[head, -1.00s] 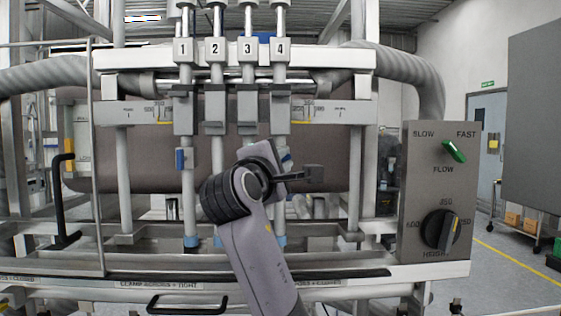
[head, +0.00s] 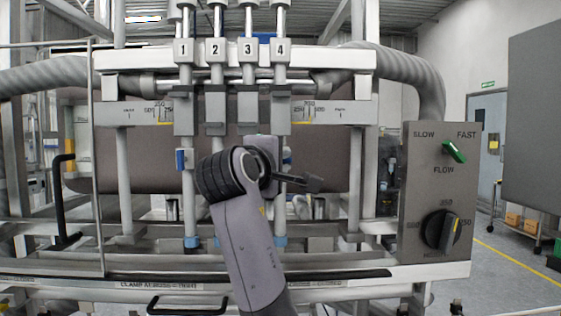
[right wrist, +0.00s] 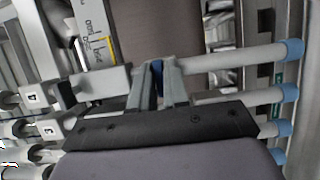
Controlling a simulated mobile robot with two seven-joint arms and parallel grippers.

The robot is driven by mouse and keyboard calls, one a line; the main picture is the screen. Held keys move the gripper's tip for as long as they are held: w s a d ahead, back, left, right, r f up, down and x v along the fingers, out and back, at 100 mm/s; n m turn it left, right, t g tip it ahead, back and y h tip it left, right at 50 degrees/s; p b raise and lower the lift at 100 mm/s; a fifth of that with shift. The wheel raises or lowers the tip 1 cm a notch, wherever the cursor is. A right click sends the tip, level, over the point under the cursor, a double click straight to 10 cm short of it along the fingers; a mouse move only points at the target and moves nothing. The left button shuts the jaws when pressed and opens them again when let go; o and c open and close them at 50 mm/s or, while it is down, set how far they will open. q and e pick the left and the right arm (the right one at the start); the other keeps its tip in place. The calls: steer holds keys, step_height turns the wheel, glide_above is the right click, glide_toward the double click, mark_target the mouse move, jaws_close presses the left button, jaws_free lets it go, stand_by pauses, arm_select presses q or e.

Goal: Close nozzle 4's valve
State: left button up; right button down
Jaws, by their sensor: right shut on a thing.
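Nozzle 4 (head: 281,110) is the rightmost of the nozzles in the head view, a grey upright body under the label 4. A small part of its blue valve handle (head: 287,157) shows beside my wrist. In the right wrist view my right gripper (right wrist: 158,70) is shut on that blue handle (right wrist: 157,77), with a finger on each side of it. The nozzle's pale tube with a blue tip (right wrist: 294,50) runs to the right there. My left gripper is not in view.
Nozzle 1's blue valve handle (head: 181,160) shows at the left of the row. The tubes of the other nozzles run close beside my gripper. A control panel (head: 422,190) with a green flow knob (head: 454,151) and a black height dial (head: 441,230) stands right.

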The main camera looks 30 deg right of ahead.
steer(key=c, duration=1.2)
jaws_free()
steer(key=b+v, duration=0.2)
steer(key=v, duration=0.5)
steer(key=shift+s, duration=0.1)
steer(key=shift+a, duration=0.1)
